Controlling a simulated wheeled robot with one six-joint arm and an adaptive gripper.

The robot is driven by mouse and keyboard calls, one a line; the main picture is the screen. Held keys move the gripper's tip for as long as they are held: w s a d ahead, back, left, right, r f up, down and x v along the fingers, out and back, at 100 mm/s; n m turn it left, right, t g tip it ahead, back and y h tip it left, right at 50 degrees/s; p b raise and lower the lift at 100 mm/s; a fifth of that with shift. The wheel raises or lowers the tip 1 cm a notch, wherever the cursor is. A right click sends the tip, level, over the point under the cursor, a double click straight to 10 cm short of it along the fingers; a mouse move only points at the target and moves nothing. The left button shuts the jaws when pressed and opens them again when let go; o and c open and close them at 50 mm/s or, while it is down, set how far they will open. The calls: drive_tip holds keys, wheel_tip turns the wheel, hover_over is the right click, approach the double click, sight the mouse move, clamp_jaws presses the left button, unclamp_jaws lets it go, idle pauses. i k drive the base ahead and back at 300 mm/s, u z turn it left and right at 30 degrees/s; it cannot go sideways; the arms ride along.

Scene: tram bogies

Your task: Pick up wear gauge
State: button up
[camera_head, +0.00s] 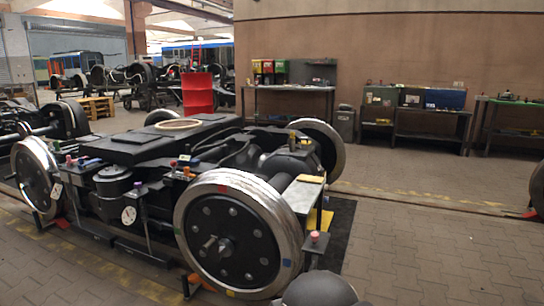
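I cannot pick out the wear gauge with certainty. A tram bogie (140,145) with large steel-rimmed wheels fills the left and middle of the view. A small round white dial (129,215) shows on its near side, low between the wheels. A similar pale piece (57,190) shows by the left wheel. Several small coloured items, too small to name, sit on the bogie's near side. My gripper is not in view. A dark rounded part at the bottom edge may be my arm.
The near right wheel (228,240) juts towards me. Workbenches with boxes (290,88) and (430,110) line the back wall. A red cabinet (198,93) stands behind the bogie. The paved floor (430,240) at right is mostly clear.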

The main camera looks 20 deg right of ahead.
sight(187, 159)
drive_tip(key=k, duration=0.6)
drive_tip(key=u, duration=0.65)
drive_tip(key=i, duration=1.4)
drive_tip(key=u, duration=0.6)
drive_tip(key=i, duration=1.85)
drive_tip(key=z, duration=0.6)
drive_tip(key=i, duration=1.2)
drive_tip(key=z, duration=1.6)
drive_tip(key=i, duration=0.8)
drive_tip(key=z, duration=0.55)
